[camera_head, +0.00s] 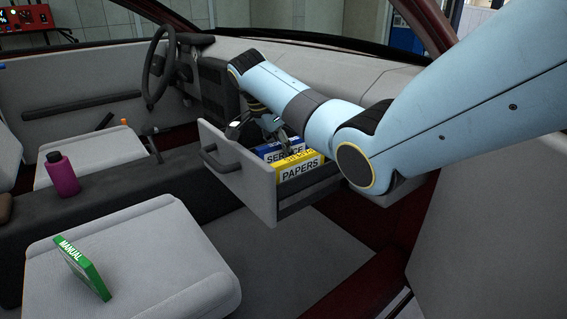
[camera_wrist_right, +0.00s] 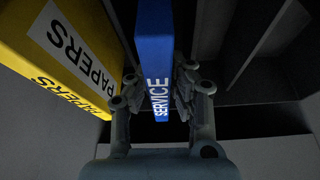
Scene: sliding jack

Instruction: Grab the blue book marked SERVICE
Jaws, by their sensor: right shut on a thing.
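The blue book marked SERVICE (camera_head: 270,149) stands in the open drawer (camera_head: 237,177), behind the yellow book marked PAPERS (camera_head: 299,166). In the right wrist view the blue book (camera_wrist_right: 154,60) runs between the fingers of my right gripper (camera_wrist_right: 157,92), which is shut on it near its lettered end. The yellow book (camera_wrist_right: 62,60) is on the left in that view, apart from the blue one. In the head view my right gripper (camera_head: 281,133) is partly hidden by my own arm. My left gripper is not in view.
A green book marked MANUAL (camera_head: 84,268) stands on the near seat (camera_head: 150,262). A magenta bottle (camera_head: 62,174) stands on the dark console to the left. The steering wheel (camera_head: 158,62) and dashboard lie behind the drawer. The floor in front of the drawer is clear.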

